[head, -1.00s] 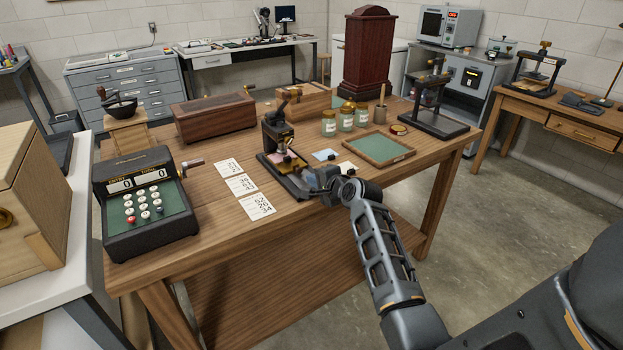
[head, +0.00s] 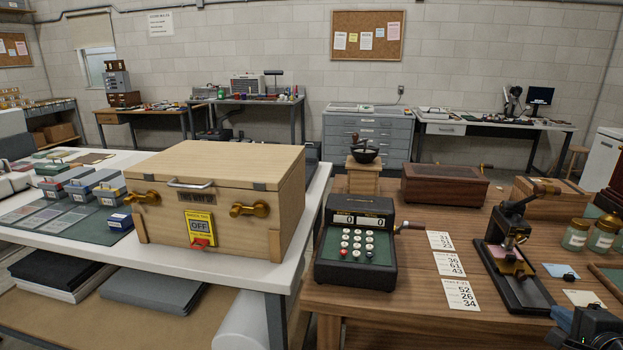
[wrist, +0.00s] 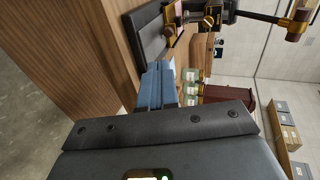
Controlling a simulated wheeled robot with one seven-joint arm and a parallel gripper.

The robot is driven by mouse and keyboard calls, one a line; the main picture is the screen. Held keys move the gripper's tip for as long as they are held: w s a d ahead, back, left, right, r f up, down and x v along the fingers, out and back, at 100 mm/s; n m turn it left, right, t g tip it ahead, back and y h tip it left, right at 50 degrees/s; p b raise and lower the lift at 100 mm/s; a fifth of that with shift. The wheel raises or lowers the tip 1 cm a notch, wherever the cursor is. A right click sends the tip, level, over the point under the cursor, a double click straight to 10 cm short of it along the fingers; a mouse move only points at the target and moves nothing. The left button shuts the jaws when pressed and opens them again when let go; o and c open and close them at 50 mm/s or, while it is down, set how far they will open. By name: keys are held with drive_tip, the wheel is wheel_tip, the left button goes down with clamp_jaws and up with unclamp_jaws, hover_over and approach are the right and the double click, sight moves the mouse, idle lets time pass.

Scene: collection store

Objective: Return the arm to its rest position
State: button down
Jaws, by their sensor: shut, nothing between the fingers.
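My gripper (wrist: 161,70) shows in the wrist view as blue-grey fingers closed together, with nothing between them. Beyond the fingers in that view are the dark base of the stamping press (wrist: 150,30) and several jars (wrist: 190,88). In the head view only a dark piece of my arm's end (head: 588,328) shows at the lower right corner, at the front of the wooden table. The press (head: 512,255) stands on that table (head: 400,312), up and left of it. The rest of my arm is out of the head view.
An adding machine (head: 356,240) and number cards (head: 449,264) lie left of the press. A wooden chest (head: 215,195) with brass handles and an OFF sign stands on a white bench (head: 235,272). Jars (head: 576,235) stand at the right. Bare floor (wrist: 45,95) shows beside the table in the wrist view.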

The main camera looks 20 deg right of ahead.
drive_tip(key=s+a+f+n+t+y, duration=0.1)
drive_tip(key=s+a+n, duration=0.25)
drive_tip(key=a, duration=0.45)
drive_tip(key=s+a+f+n+y, duration=0.1)
drive_tip(key=s+a+f+n, duration=0.15)
drive_tip(key=a+n, duration=0.4)
drive_tip(key=s+a+f+n+t+y, duration=0.1)
drive_tip(key=s+a+n, duration=0.25)
drive_tip(key=a, duration=0.55)
drive_tip(key=s+a+r+n+y, duration=0.2)
drive_tip(key=s+a+r+n, duration=0.3)
drive_tip(key=s+a, duration=0.2)
drive_tip(key=s+a+r+n+t+y, duration=0.1)
drive_tip(key=s+a+r+n+y, duration=0.1)
drive_tip(key=s+a+r+n, duration=0.3)
drive_tip(key=s+a+n, duration=0.1)
drive_tip(key=s+a, duration=0.1)
drive_tip(key=a, duration=0.2)
drive_tip(key=shift+s+a+r+y, duration=0.15)
drive_tip(key=shift+r+y, duration=0.05)
drive_tip(key=shift+y, duration=0.2)
